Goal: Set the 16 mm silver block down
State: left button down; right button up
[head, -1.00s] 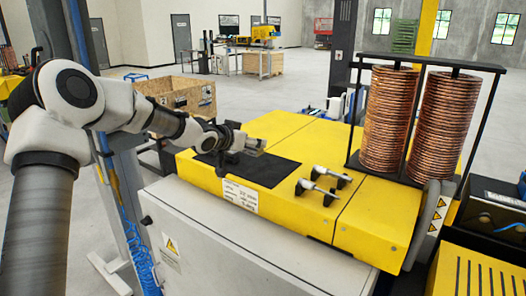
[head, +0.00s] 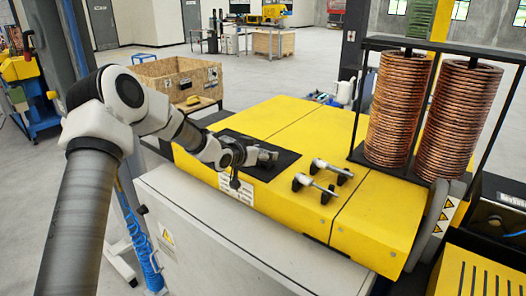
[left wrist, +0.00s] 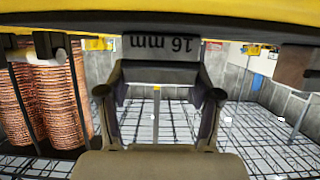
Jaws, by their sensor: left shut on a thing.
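My left gripper (head: 256,158) is low over the black mat (head: 284,170) on top of the yellow machine (head: 285,120). It is shut on the silver block (left wrist: 160,48), whose dark face reads "16 mm" upside down in the left wrist view. The block sits between the two dark fingers of my left gripper (left wrist: 160,85). In the head view the block is small and partly hidden by the gripper. I cannot tell whether it touches the mat. My right gripper is not in view.
Two silver-and-black bar-shaped parts (head: 328,166) lie on the yellow top right of the mat. Copper coils (head: 398,110) stand in a black frame at the right. A wooden crate (head: 180,82) is behind my arm. The yellow top behind the mat is clear.

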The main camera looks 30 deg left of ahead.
pick_arm(q)
jog(key=shift+s+r, duration=0.15)
jog(key=shift+s, duration=0.1)
jog(key=shift+c, duration=2.1)
grip_release()
jog(key=shift+f, duration=0.2)
jog(key=shift+o, duration=1)
